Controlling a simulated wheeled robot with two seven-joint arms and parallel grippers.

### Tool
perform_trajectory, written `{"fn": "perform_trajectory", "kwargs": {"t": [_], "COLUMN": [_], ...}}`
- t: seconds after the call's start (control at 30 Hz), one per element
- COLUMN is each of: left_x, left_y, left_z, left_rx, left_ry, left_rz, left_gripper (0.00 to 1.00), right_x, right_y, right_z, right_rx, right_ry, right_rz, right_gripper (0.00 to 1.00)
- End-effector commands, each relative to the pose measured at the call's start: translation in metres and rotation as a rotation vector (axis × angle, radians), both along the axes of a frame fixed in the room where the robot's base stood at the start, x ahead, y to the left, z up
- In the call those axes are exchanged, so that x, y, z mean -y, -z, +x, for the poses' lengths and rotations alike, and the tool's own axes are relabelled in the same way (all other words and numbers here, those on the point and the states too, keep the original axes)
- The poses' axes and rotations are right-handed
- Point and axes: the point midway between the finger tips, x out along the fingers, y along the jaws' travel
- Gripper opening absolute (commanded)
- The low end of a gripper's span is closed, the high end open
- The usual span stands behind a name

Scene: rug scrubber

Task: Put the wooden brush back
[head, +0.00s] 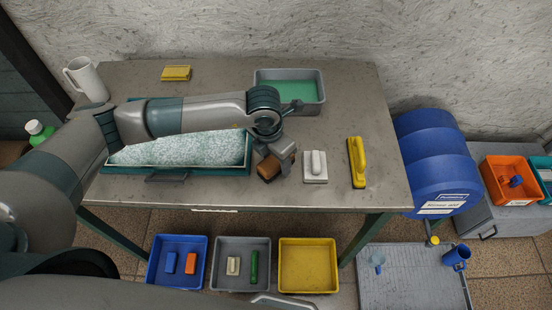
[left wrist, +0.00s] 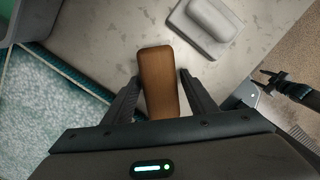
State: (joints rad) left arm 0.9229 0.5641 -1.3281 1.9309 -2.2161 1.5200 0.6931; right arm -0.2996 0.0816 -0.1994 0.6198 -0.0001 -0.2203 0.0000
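The wooden brush (head: 268,168) is a brown block near the table's front edge, right of the teal-edged tray. It shows in the left wrist view (left wrist: 160,82) between the two fingers of my left gripper (left wrist: 159,76). Narrow gaps show beside the block, so the fingers look open around it. In the head view my left gripper (head: 280,160) reaches down over the brush and partly hides it. The tray (head: 232,172) holds a speckled pale rug (head: 190,148); my left arm crosses above it.
A white brush (head: 315,167) and a yellow brush (head: 357,162) stand right of the gripper. Behind are a grey basin (head: 319,92) with green content, a yellow sponge (head: 176,73) and a white jug (head: 86,79). Blue (head: 154,270), grey (head: 219,285) and yellow (head: 308,285) bins sit below.

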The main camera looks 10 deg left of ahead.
Motion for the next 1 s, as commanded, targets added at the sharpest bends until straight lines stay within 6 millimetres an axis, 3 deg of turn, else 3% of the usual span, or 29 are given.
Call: {"fn": "perform_trajectory", "kwargs": {"t": [0.53, 0.77, 1.0], "left_x": [0.0, -0.002, -0.006], "left_y": [-0.007, -0.037, -0.08], "left_z": [0.0, -0.003, -0.009], "left_rx": [0.002, 0.005, 0.005], "left_ry": [0.0, 0.002, 0.0], "left_rz": [-0.001, -0.002, -0.002], "left_gripper": [0.57, 0.57, 0.57], "right_x": [0.0, -0.001, -0.003], "right_y": [-0.002, 0.009, 0.022], "right_z": [0.0, 0.0, -0.001], "right_rx": [0.0, 0.0, 0.0], "right_ry": [0.0, 0.0, 0.001], "right_rz": [0.0, 0.001, 0.003], "right_gripper": [0.5, 0.5, 0.5]}}
